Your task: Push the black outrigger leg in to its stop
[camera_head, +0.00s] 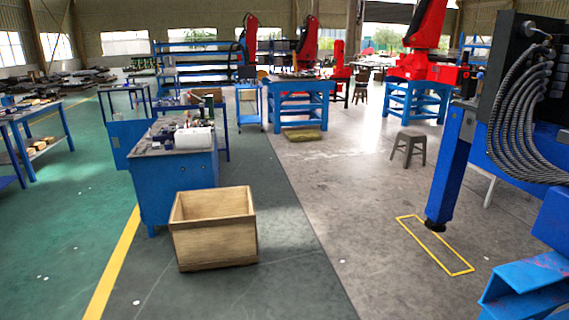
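A crane stand fills the right edge of the head view. Its blue outrigger leg (450,175) slants down and ends in a dark foot (436,225) just by a yellow rectangle painted on the floor. A black block (510,55) with several ribbed grey hoses (518,115) sits at the upper right. I see no leg that is clearly black all over; part of the stand is cut off by the right edge. Neither of my grippers is in view.
An open wooden crate (215,250) stands on the floor left of centre, before a blue workbench (165,190). A grey stool (409,147) stands behind the leg. The floor between crate and stand is clear.

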